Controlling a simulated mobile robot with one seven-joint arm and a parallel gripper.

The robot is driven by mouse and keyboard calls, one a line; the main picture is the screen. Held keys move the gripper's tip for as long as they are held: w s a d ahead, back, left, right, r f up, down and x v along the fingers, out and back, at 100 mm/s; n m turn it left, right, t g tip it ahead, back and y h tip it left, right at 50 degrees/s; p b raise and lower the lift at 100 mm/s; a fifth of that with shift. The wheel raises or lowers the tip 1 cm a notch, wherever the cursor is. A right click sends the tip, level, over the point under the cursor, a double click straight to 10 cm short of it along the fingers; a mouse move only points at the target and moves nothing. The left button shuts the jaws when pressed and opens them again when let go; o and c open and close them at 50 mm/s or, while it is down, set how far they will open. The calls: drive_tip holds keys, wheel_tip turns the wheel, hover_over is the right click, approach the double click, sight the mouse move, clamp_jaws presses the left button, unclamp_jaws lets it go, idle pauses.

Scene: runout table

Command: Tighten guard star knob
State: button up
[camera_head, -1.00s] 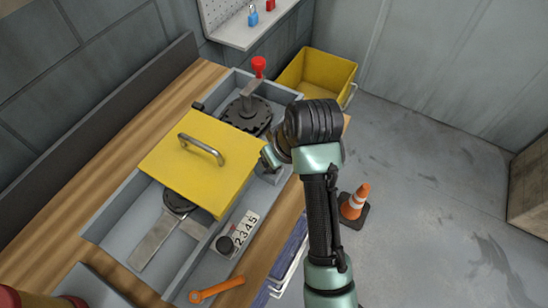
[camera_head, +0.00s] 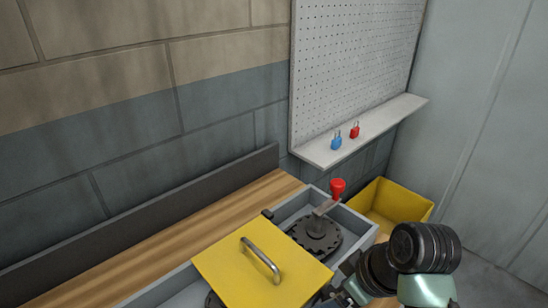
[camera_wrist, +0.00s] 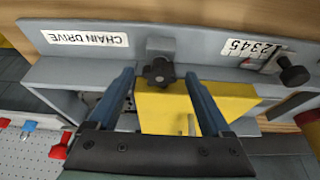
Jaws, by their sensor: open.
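The black star knob (camera_wrist: 158,73) sits on a grey bracket on the front wall of the grey housing, beside the yellow guard (camera_wrist: 165,108). In the wrist view it appears between the two blue fingers of my gripper (camera_wrist: 159,75). The fingers are spread, with gaps on both sides; whether the tips reach past the knob is unclear. In the head view the yellow guard (camera_head: 225,270) with its metal handle is shut over part of the housing. My gripper (camera_head: 340,290) is at the guard's right edge, and my wrist hides the knob there.
A red-knobbed lever (camera_head: 337,190) stands by a dark sprocket (camera_head: 316,234). A yellow bin (camera_head: 392,205) is behind my wrist. A shelf (camera_head: 365,135) holds a blue and a red padlock. A dark knob (camera_wrist: 293,75) projects beside a number plate (camera_wrist: 248,52).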

drive_tip(key=shift+d+f+n+b, duration=0.25)
drive_tip(key=shift+n+b, duration=0.2)
drive_tip(key=shift+n, duration=0.25)
drive_tip(key=w+p+v, duration=0.1)
drive_tip(key=p+v, duration=0.4)
drive_tip(key=v, duration=0.9)
drive_tip(key=w+a+r+t, duration=0.4)
drive_tip(key=r, duration=0.3)
drive_tip(key=w+a+r+m+t, duration=0.1)
drive_tip(key=w+a+r+t, duration=0.3)
drive_tip(key=a+r, duration=0.1)
drive_tip(key=w+a+r+m+t+y, duration=0.1)
drive_tip(key=w+a+r+t, duration=0.2)
drive_tip(key=r, duration=0.5)
drive_tip(key=shift+w+a+r+t, duration=0.4)
drive_tip(key=shift+w+a, duration=0.3)
drive_tip(key=shift+a, duration=0.5)
